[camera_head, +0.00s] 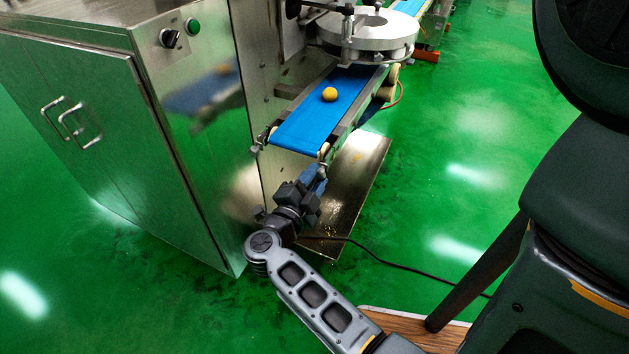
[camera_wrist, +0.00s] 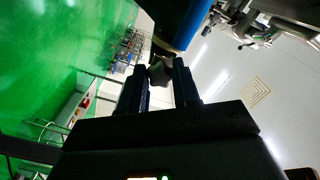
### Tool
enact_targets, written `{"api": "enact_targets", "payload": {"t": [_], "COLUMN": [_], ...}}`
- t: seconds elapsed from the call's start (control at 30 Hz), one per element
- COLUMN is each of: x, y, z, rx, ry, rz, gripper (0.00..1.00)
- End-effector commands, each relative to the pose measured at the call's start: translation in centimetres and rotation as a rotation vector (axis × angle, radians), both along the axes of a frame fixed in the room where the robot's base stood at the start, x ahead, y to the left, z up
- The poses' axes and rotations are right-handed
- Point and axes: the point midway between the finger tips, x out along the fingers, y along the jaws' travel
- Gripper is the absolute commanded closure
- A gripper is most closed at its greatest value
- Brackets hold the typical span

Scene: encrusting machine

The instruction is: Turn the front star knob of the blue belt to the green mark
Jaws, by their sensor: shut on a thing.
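The blue belt (camera_head: 318,113) slopes down toward me, with its near end just beyond my gripper. My gripper (camera_head: 322,172) is at the near right corner of the belt frame. In the wrist view my gripper (camera_wrist: 160,82) has its two fingers on either side of a dark knob (camera_wrist: 159,72), shut on it. The knob sits below the blue belt's end (camera_wrist: 187,22). In the head view the gripper hides the knob. I cannot make out a green mark in either view.
A yellow ball (camera_head: 329,94) lies on the belt, below a round metal housing (camera_head: 367,35). A steel cabinet (camera_head: 90,110) with a black switch (camera_head: 170,38) and green button (camera_head: 192,27) stands left. A metal plate (camera_head: 350,195) lies under the belt.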

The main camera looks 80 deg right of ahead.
Motion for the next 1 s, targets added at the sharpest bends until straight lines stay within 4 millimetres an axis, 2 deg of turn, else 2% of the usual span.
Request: {"api": "enact_targets", "payload": {"t": [1.0], "x": [0.13], "y": [0.11], "z": [-0.12], "rx": [-0.222], "ry": [-0.939], "rz": [0.002], "gripper": [0.99]}}
